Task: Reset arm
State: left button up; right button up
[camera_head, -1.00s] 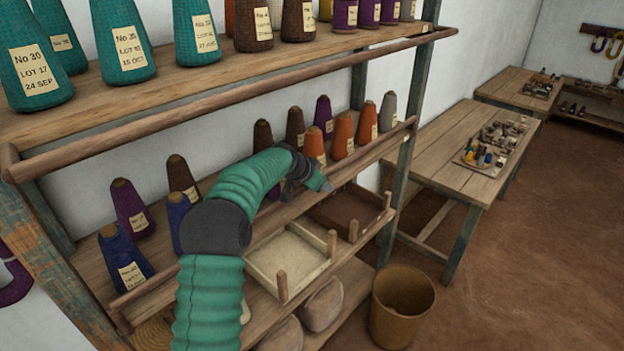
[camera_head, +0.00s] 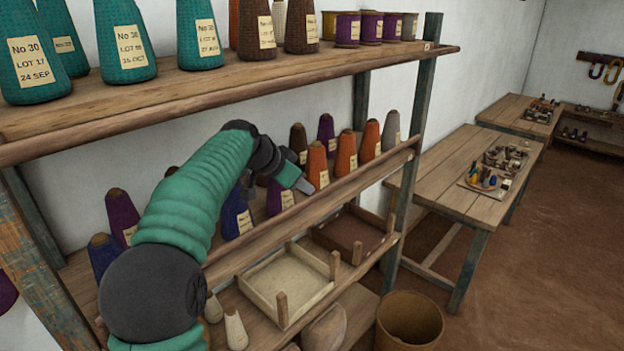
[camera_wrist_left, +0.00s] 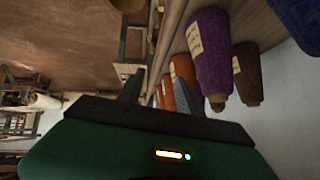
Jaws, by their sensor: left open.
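My left arm, in a green sleeve, comes in from the lower left in the head view and reaches along the middle shelf. Its gripper (camera_head: 302,185) is in front of the row of yarn cones, near an orange cone (camera_head: 317,166). In the left wrist view the gripper (camera_wrist_left: 157,92) has its two dark fingers apart, and I see nothing held between them. A purple cone (camera_wrist_left: 210,55) and a brown cone (camera_wrist_left: 246,74) are to the right of the fingers there. My right gripper is not in view.
The upper shelf (camera_head: 200,88) holds teal and brown cones. The middle shelf's front rail (camera_head: 345,187) runs below the arm. A pale tray (camera_head: 262,280) and a brown tray (camera_head: 350,232) sit lower. A bin (camera_head: 408,320) and a wooden table (camera_head: 440,165) stand to the right.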

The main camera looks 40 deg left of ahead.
pick_arm(q)
jog(key=s+d+f+n+g+h+b, duration=0.1)
jog(key=s+d+f+g+b, duration=0.15)
jog(key=d+f, duration=0.8)
jog(key=s+d+f+g+b, duration=0.15)
jog(key=s+d+f, duration=0.25)
jog(key=d+f, duration=0.65)
jog(key=s+d+f+g, duration=0.1)
jog(key=s+d+f, duration=0.3)
jog(key=s+f, duration=0.3)
jog(key=s+d+f+g+b, duration=0.1)
jog(key=s+d+f, duration=0.3)
jog(key=s+f, duration=0.3)
jog(key=shift+s+f+n+g, duration=0.3)
jog(key=shift+s+n, duration=0.1)
jog(key=shift+s, duration=0.6)
jog(key=shift+d, duration=0.25)
jog(key=shift+a, duration=0.15)
